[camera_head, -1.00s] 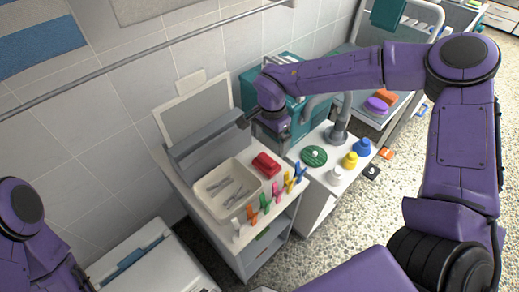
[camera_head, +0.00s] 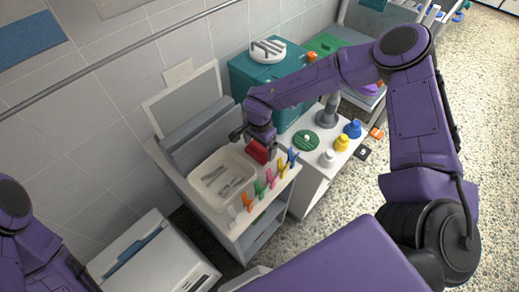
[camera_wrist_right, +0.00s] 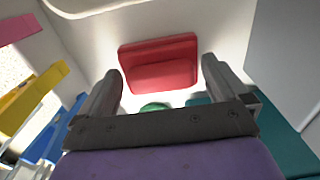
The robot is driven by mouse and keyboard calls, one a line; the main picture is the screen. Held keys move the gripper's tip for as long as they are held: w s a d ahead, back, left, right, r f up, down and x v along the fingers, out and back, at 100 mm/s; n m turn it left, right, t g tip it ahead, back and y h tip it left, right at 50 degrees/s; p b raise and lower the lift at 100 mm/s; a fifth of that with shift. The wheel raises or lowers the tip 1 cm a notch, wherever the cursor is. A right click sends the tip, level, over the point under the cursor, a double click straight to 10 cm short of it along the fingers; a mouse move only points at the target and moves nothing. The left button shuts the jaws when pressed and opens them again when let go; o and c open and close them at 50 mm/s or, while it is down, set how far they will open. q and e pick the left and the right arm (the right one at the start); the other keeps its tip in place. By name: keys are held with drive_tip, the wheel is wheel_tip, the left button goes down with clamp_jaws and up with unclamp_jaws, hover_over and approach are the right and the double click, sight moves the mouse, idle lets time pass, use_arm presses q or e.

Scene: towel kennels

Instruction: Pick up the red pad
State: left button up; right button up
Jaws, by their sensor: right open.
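The red pad (camera_head: 258,152) lies on the white top of a small cabinet, beside a cream tray, and my right gripper partly covers it in the head view. In the right wrist view the red pad (camera_wrist_right: 158,62) lies ahead of the fingers, roughly centred between them. My right gripper (camera_head: 256,140) is just above the pad; in the wrist view its two fingers (camera_wrist_right: 160,92) stand apart with nothing held. I cannot tell whether a finger touches the pad. My left arm shows at the left edge, but its gripper is out of view.
The cream tray (camera_head: 235,204) holds grey metal tools left of the pad. Several coloured clips (camera_head: 270,178) line the cabinet's front edge. A teal box (camera_head: 262,72) stands behind. Bottles (camera_head: 341,143) and a green disc (camera_head: 305,142) stand to the right.

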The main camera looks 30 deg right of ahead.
sight(259, 145)
drive_tip(key=c, duration=0.8)
wheel_tip(259, 145, up, 10)
drive_tip(key=shift+r+b, duration=0.1)
drive_tip(key=shift+b, duration=0.25)
